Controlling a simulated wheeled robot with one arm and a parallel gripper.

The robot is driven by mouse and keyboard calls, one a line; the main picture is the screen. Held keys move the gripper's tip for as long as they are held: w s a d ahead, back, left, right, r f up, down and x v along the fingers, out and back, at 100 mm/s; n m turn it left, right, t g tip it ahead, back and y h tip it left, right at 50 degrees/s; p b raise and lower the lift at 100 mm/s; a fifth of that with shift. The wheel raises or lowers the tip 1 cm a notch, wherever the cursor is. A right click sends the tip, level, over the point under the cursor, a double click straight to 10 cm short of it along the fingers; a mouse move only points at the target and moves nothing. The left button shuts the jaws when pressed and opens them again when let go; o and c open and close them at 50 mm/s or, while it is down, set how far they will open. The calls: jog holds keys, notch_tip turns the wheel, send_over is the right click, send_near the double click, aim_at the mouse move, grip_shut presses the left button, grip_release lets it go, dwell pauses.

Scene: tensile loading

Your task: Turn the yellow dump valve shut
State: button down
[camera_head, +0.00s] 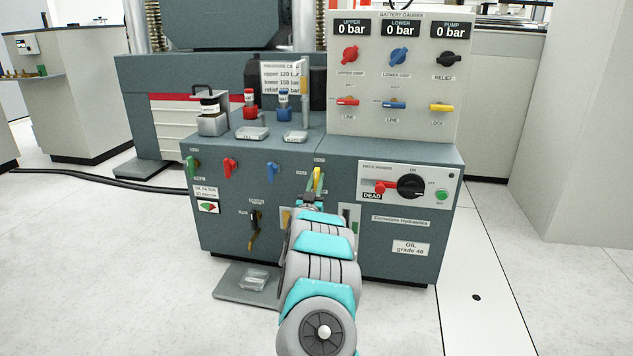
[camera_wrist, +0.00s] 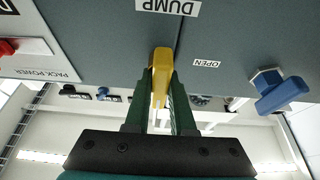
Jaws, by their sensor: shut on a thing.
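The yellow dump valve handle (camera_head: 317,178) is on the front of the grey hydraulic cabinet, near its upper edge, and stands roughly upright. In the wrist view the yellow handle (camera_wrist: 160,60) sits between my gripper's two green fingers, under the DUMP label (camera_wrist: 168,6). An OPEN label (camera_wrist: 206,63) is on the panel to the right of the handle. My gripper (camera_wrist: 162,78) is shut on the handle. In the head view my gripper (camera_head: 311,197) is at the lower end of the handle, and my arm hides part of the cabinet front below.
A blue valve (camera_wrist: 281,90) is right of my gripper in the wrist view. Red (camera_head: 230,168), blue (camera_head: 272,173) and green (camera_head: 193,167) handles line the cabinet left of the yellow one. The red-and-black power switch (camera_head: 409,186) is to the right. A floor tray (camera_head: 230,285) lies in front.

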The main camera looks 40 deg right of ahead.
jog(key=c, duration=0.8)
grip_release()
jog(key=shift+o, duration=0.2)
jog(key=shift+a+f, duration=0.1)
jog(key=p+v, duration=0.1)
jog(key=v, duration=0.6)
jog(key=shift+s+a, duration=0.2)
jog(key=shift+s, duration=0.05)
jog(key=shift+f, duration=0.1)
